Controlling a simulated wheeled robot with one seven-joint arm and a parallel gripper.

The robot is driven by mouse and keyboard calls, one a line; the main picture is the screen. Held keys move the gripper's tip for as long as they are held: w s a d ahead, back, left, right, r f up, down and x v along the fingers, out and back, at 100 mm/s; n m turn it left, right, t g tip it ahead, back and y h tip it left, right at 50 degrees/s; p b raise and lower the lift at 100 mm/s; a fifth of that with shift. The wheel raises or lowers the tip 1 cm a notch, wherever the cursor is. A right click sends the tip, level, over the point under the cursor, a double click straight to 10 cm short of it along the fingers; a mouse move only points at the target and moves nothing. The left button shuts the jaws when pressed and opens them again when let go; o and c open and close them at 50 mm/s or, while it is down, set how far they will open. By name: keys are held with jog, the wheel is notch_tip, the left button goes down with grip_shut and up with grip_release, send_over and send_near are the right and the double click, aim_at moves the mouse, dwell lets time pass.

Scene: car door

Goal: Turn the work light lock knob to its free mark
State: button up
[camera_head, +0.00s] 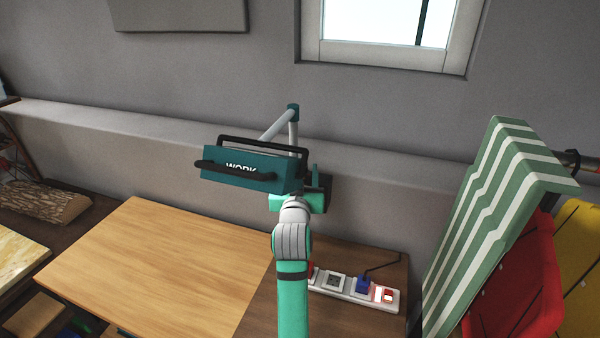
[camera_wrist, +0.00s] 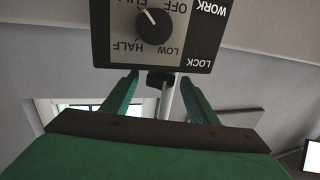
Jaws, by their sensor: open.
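The teal work light (camera_head: 245,170) with black handles hangs on a grey jointed arm (camera_head: 293,135) against the wall in the head view. In the wrist view its dark control panel (camera_wrist: 207,40) appears upside down, with the words WORK and LOCK. A round black dial (camera_wrist: 153,24) on it has marks OFF, LOW, HALF and a partly cut FULL. A small black part (camera_wrist: 160,79) on a grey rod shows between my fingers; I cannot tell whether it is the lock knob. No free mark is readable. My gripper (camera_wrist: 160,77) is open and empty, just below the panel's edge.
A wooden table (camera_head: 150,260) stands below the light. A power strip (camera_head: 350,288) with plugs lies to its right. A green-striped folded chair (camera_head: 490,210) and red and yellow items stand at the right. A wall ledge (camera_head: 100,118) runs behind the light.

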jog(key=c, duration=1.1)
